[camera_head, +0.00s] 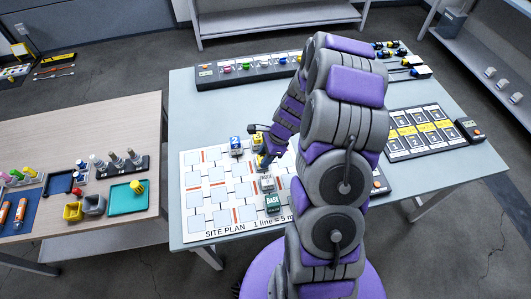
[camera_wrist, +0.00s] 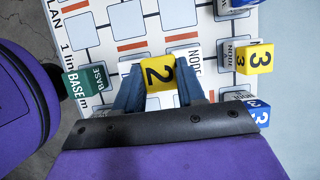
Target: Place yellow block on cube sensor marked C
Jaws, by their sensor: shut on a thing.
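In the wrist view my gripper (camera_wrist: 158,92) is shut on a yellow block (camera_wrist: 158,74) marked 2, with a blue-grey finger on each side. A cube marked NODE (camera_wrist: 190,57) shows just beyond the held block; its letter is hidden. Another yellow block (camera_wrist: 258,58), marked 3, sits on or against a second NODE cube (camera_wrist: 228,54). No letter C is readable. In the head view my gripper (camera_head: 266,160) is low over the white site plan board (camera_head: 196,222), and my arm hides part of the area.
A green BASE block (camera_head: 272,204) stands on the board, with a grey cube (camera_head: 266,184) near it. A blue block (camera_head: 236,142) marked 2 stands at the board's back. A blue block (camera_wrist: 258,111) marked 3 is right of my gripper. The board's left side is clear.

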